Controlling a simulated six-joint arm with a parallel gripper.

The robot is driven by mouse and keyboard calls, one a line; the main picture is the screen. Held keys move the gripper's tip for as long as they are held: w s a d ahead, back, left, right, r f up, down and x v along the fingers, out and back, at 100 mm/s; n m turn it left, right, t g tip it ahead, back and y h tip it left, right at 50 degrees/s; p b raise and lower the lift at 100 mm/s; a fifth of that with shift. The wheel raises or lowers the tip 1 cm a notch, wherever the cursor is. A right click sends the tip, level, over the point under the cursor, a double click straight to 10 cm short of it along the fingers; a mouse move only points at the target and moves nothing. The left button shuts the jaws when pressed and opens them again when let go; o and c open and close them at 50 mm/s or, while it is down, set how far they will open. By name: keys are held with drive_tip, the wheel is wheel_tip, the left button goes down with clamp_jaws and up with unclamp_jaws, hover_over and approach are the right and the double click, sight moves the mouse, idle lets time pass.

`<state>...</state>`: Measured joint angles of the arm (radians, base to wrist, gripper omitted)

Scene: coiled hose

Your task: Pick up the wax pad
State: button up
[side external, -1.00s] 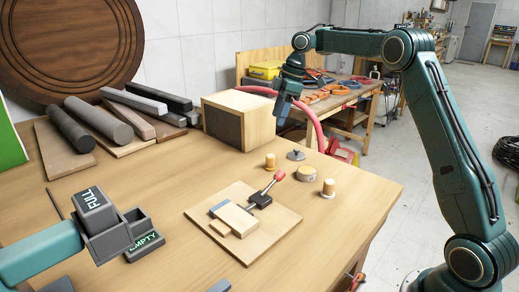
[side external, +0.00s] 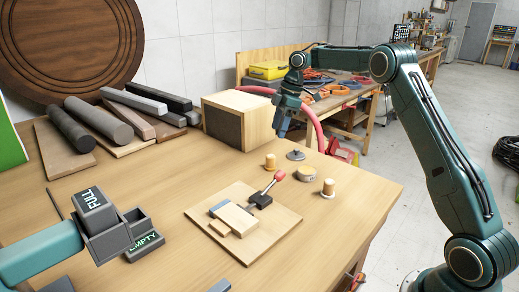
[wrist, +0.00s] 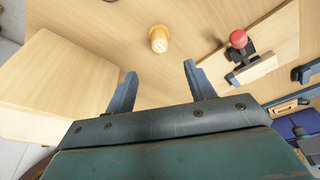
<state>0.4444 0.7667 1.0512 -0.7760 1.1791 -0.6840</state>
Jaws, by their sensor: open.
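A flat, round, tan puck (side external: 307,174), which looks like the wax pad, lies on the workbench right of centre in the side external view. I do not see it in the wrist view. My gripper (side external: 281,135) hangs pointing down above the bench, behind the puck and to its left, beside the wooden box. In the wrist view my gripper (wrist: 160,70) has its two fingers spread apart with nothing between them.
Two wooden pegs (side external: 270,161) (side external: 328,188) and a grey knobbed disc (side external: 296,155) stand close to the puck. A red-knobbed toggle clamp (side external: 262,199) sits on a board in front. The wooden box (side external: 240,117) is just left of my gripper.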

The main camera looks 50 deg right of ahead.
sight(271, 155)
drive_tip(key=shift+x, duration=3.25)
drive_tip(key=shift+x, duration=2.55)
drive_tip(key=shift+s+d, duration=0.15)
drive_tip(key=c, duration=1)
drive_tip(key=shift+c, duration=0.2)
drive_tip(key=shift+r, duration=4.95)
